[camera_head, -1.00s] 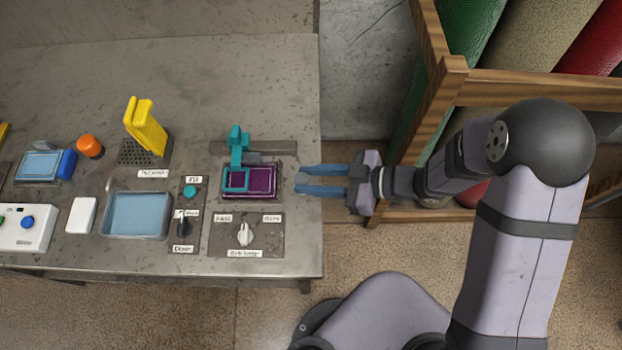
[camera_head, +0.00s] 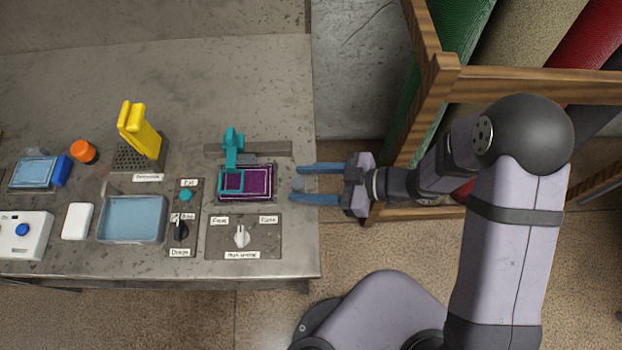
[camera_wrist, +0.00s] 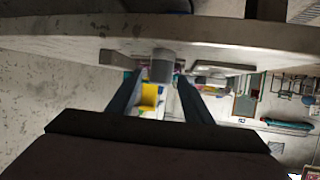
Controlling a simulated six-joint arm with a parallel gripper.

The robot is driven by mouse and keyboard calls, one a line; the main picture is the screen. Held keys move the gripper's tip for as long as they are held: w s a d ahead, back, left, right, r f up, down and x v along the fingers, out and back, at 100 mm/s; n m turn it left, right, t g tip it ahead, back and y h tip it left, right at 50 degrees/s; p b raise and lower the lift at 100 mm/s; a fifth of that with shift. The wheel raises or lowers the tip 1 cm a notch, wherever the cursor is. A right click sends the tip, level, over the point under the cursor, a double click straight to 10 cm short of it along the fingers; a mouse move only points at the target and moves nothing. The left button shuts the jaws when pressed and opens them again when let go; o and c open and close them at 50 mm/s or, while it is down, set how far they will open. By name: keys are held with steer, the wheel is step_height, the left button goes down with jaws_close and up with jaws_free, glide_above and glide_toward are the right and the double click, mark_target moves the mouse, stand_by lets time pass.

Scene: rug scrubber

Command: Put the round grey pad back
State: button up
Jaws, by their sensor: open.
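My gripper (camera_head: 299,183) is open, its two blue fingers reaching left over the right edge of the workbench, beside the purple-framed tray. A small round grey thing (camera_head: 304,186), which looks like the grey pad, shows faintly between the fingertips. In the wrist view a short grey cylinder (camera_wrist: 162,66) sits between and just beyond the open fingertips (camera_wrist: 156,80), at the bench edge. I cannot tell whether a finger touches it. The purple tray (camera_head: 258,183) has a teal clamp-like part (camera_head: 232,150) standing over its left side.
The workbench (camera_head: 150,60) also carries a selector knob (camera_head: 241,236), a blue tray (camera_head: 131,219), a yellow upright piece (camera_head: 139,127), an orange cap (camera_head: 83,151) and a white box (camera_head: 25,235). A wooden rack (camera_head: 520,85) of rolled rugs stands behind my arm.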

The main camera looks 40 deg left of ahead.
steer(key=shift+r, duration=0.1)
steer(key=shift+w+d+r, duration=0.1)
steer(key=shift+w, duration=0.05)
steer(key=b+v, duration=0.2)
steer(key=v, duration=0.9)
steer(key=shift+d, duration=0.3)
steer(key=shift+w+r, duration=0.15)
steer(key=shift+w, duration=0.05)
